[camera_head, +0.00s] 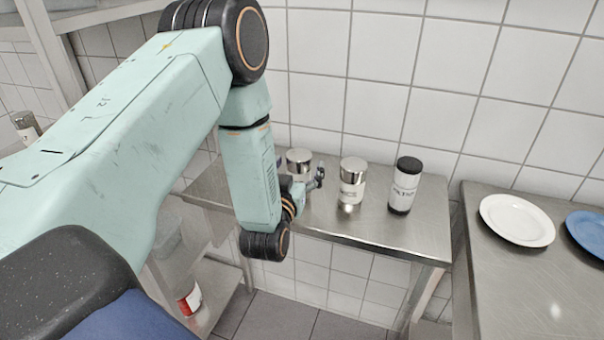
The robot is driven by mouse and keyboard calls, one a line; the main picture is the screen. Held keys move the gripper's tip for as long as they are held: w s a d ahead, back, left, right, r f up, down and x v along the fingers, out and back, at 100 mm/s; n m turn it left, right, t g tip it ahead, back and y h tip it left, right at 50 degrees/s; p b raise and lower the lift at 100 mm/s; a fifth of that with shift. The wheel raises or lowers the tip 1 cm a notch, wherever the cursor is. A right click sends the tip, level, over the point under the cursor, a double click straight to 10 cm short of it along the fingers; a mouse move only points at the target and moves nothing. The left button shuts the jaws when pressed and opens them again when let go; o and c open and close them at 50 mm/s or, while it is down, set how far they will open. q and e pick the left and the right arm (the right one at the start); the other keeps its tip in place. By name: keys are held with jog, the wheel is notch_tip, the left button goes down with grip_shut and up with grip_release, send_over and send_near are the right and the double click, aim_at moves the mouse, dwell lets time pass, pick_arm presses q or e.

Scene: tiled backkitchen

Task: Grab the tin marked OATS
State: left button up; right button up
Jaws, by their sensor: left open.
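The left tin (299,156) has a silver lid and is mostly hidden behind my gripper. The middle tin (352,182) has a silver lid and a pale label. The right tin (404,186) has a black lid and a white label with dark lettering. The lettering is too small to read surely, so I cannot tell which is marked OATS. My left gripper (318,178) is open and empty, in front of the left tin and left of the middle one. My right gripper is out of view.
A steel counter at the right (500,270) holds a white plate (517,220) and a blue plate (588,231). A red-and-white can (189,297) sits on a low shelf. Another container (25,125) stands at the far left. The table front is clear.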

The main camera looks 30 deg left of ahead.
pick_arm(q)
jog(key=shift+w+a, duration=0.35)
jog(key=shift+w, duration=0.15)
jog(key=shift+w+a, duration=0.1)
jog(key=shift+a, duration=0.1)
jog(key=shift+w+d, duration=0.15)
jog(key=shift+d, duration=0.15)
jog(key=shift+w, duration=0.1)
jog(key=shift+c, duration=0.7)
jog(key=shift+a, duration=0.25)
jog(key=c, duration=0.5)
jog(key=shift+s+d, duration=0.1)
jog(key=shift+s, duration=0.1)
jog(key=shift+c, duration=1.3)
jog(key=shift+w+d, duration=0.15)
jog(key=c, duration=0.7)
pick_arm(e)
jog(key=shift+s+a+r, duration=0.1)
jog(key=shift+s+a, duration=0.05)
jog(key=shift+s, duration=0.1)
